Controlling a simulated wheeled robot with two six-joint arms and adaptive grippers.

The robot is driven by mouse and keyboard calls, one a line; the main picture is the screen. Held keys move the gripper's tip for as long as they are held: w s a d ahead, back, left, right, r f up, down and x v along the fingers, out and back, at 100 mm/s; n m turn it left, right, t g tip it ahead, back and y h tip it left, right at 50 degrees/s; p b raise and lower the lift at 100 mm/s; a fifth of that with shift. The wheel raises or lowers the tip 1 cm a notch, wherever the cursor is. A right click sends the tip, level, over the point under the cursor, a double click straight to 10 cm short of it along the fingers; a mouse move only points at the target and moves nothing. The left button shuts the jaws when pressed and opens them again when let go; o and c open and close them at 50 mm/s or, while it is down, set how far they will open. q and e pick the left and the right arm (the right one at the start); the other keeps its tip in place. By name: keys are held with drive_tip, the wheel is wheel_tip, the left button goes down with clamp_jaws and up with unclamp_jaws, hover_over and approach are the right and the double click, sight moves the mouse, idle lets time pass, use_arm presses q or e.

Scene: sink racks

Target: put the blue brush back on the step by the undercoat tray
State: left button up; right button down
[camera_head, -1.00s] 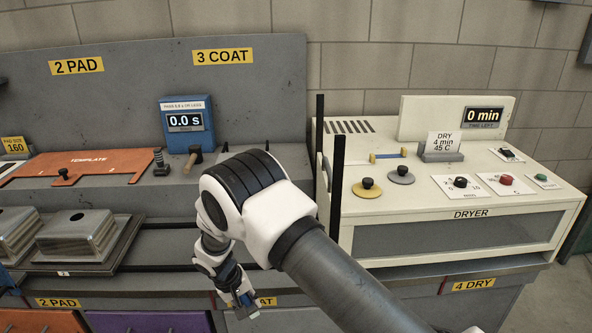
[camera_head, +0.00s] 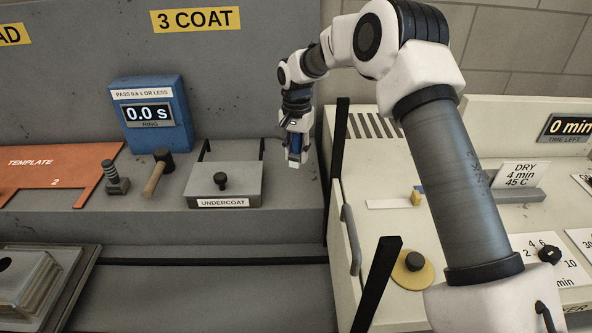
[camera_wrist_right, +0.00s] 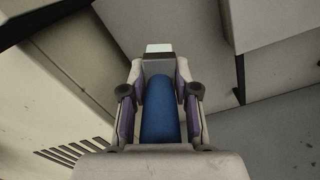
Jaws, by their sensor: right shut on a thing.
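My right gripper (camera_head: 294,152) is above the step (camera_head: 230,225), just right of the undercoat tray (camera_head: 224,184), and points down. It is shut on the blue brush (camera_head: 295,143), of which only a little shows in the head view. In the right wrist view the blue brush (camera_wrist_right: 160,112) is a blue cylinder between the fingers of my right gripper (camera_wrist_right: 160,85), with a pale end beyond them. The tray is a grey box with a black knob and an UNDERCOAT label. Whether the brush touches the step cannot be told. My left gripper is not in view.
The cream dryer (camera_head: 365,165) stands right of the step, with a black post (camera_head: 339,165) at its near-left edge. A mallet (camera_head: 158,172) and a threaded post (camera_head: 116,179) stand left of the tray. A blue timer box (camera_head: 152,118) is behind them.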

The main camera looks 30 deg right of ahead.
sight(296, 155)
drive_tip(key=f, duration=0.2)
drive_tip(key=s+p, duration=0.1)
drive_tip(key=shift+a+f, duration=0.4)
drive_tip(key=f, duration=0.3)
drive_tip(key=f+p, duration=0.1)
drive_tip(key=f, duration=0.1)
drive_tip(key=shift+w+d+f, duration=0.2)
drive_tip(key=shift+d, duration=0.15)
drive_tip(key=shift+s+a+r, duration=0.1)
drive_tip(key=shift+s+a, duration=0.05)
drive_tip(key=shift+a, duration=0.05)
drive_tip(key=c, duration=1.3)
unclamp_jaws()
drive_tip(key=o, duration=0.4)
drive_tip(key=shift+d+f, duration=0.1)
drive_tip(key=shift+f, duration=0.1)
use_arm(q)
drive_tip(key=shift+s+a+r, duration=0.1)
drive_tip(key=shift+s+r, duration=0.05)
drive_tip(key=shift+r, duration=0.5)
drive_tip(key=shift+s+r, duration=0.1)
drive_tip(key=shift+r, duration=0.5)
use_arm(e)
drive_tip(key=shift+o, duration=0.2)
